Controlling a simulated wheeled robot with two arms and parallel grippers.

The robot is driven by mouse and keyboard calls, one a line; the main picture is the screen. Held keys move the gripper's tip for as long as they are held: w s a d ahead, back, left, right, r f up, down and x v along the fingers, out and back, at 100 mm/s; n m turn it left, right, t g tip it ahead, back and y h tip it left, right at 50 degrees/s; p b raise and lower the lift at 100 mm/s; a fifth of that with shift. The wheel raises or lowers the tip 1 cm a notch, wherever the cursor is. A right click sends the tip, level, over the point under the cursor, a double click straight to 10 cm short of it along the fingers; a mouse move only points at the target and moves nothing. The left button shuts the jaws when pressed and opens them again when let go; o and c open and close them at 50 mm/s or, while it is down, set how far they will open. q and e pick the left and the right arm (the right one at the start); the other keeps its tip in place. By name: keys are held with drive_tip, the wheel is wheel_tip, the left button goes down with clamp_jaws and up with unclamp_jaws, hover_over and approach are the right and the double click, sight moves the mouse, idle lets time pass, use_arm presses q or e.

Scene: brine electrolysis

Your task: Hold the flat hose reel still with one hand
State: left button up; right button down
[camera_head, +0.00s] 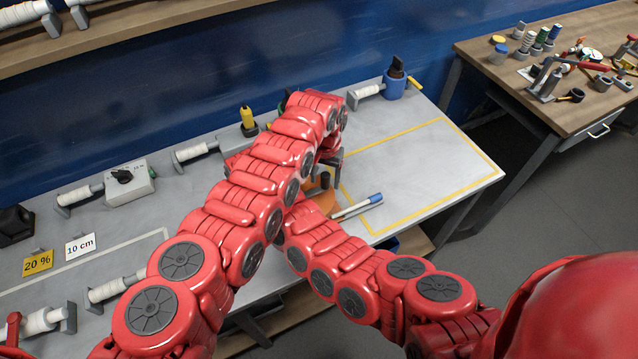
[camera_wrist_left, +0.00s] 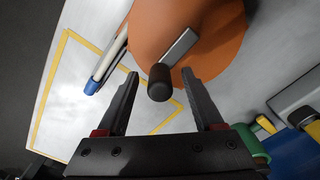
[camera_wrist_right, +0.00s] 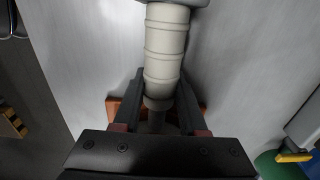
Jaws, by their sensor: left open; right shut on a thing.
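The flat hose reel (camera_head: 322,202), an orange disc, lies on the bench, mostly behind my arms in the head view. In the left wrist view it (camera_wrist_left: 225,50) carries a grey crank bar with a black knob (camera_wrist_left: 159,88). My left gripper (camera_head: 334,160) is open, its fingers on either side of the knob with gaps. My right gripper (camera_wrist_right: 160,95) is hidden in the head view. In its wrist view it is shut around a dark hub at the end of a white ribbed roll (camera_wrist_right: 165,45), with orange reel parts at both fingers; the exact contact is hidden.
A white tube with a blue end (camera_head: 358,207) lies beside the reel. A yellow-taped rectangle (camera_head: 440,121) on the right of the bench is empty. White rolls on grey stands, a grey switch box (camera_head: 130,182) and a blue container (camera_head: 395,85) stand along the bench.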

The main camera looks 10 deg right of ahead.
use_arm(q)
drive_tip(key=shift+r, duration=3.5)
drive_tip(key=shift+c, duration=0.4)
drive_tip(key=n, duration=0.1)
drive_tip(key=w+n, duration=0.1)
drive_tip(key=n, duration=0.2)
drive_tip(key=shift+w+a+r+y, duration=0.15)
drive_tip(key=shift+a+r+y, duration=0.1)
drive_tip(key=shift+r+y, duration=0.05)
wheel_tip(320, 180, up, 4)
drive_tip(key=s+n, duration=0.1)
drive_tip(key=n, duration=2.5)
drive_tip(key=f, duration=1)
drive_tip(key=shift+d+f, duration=0.15)
drive_tip(key=shift+d, duration=0.05)
drive_tip(key=shift+d+f, duration=0.1)
drive_tip(key=shift+f, duration=0.4)
